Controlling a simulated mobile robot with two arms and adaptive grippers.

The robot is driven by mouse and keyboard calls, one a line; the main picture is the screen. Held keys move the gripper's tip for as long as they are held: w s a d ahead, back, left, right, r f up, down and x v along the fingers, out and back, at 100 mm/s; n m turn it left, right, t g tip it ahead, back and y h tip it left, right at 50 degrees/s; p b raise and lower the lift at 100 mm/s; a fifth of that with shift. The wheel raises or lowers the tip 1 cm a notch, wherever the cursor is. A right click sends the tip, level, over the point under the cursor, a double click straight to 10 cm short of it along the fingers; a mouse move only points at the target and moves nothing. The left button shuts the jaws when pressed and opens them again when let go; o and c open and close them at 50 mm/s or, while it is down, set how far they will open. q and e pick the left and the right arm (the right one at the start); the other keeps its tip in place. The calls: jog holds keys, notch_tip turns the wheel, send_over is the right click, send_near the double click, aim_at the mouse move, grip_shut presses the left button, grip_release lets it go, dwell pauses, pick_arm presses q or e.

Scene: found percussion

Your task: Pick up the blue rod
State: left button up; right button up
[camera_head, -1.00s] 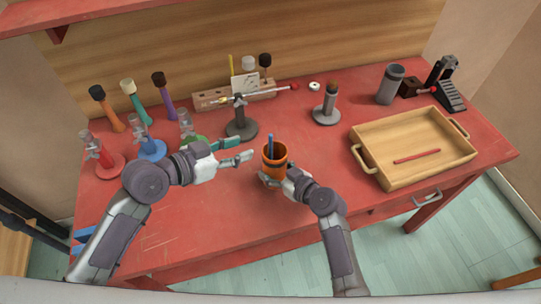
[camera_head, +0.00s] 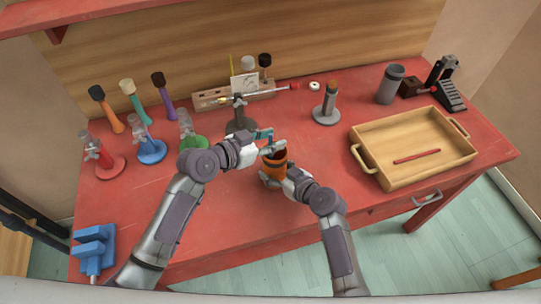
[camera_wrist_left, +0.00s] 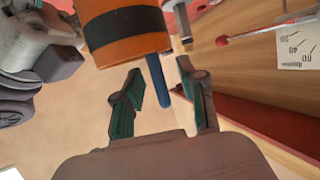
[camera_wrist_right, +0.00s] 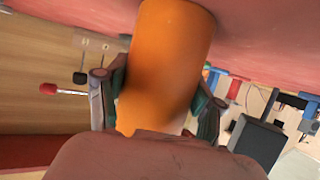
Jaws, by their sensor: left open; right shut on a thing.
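The blue rod (camera_wrist_left: 157,80) sticks out of the orange cup in the left wrist view. My left gripper (camera_wrist_left: 163,88) is open, with its two fingers on either side of the rod. In the head view my left gripper (camera_head: 266,141) is just above the cup's mouth and hides most of the rod. The orange cup (camera_head: 274,172), with a dark band, stands upright on the red bench. My right gripper (camera_head: 273,180) is shut on the cup; its fingers clasp the cup's sides in the right wrist view (camera_wrist_right: 165,65).
A wooden tray (camera_head: 375,178) with a red rod (camera_head: 417,157) lies to the right. A grey stand (camera_head: 240,122) is close behind my left gripper. Coloured stands with mallets line the left. A blue vise-like block (camera_head: 94,247) sits at the front left corner.

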pick_arm(q)
grip_shut()
jog(key=shift+a, duration=0.1)
notch_tip(320, 180, up, 18)
dwell(0.6)
pick_arm(e)
jog(key=o, duration=1.4)
jog(key=shift+c, duration=0.2)
jog(key=shift+s, duration=0.1)
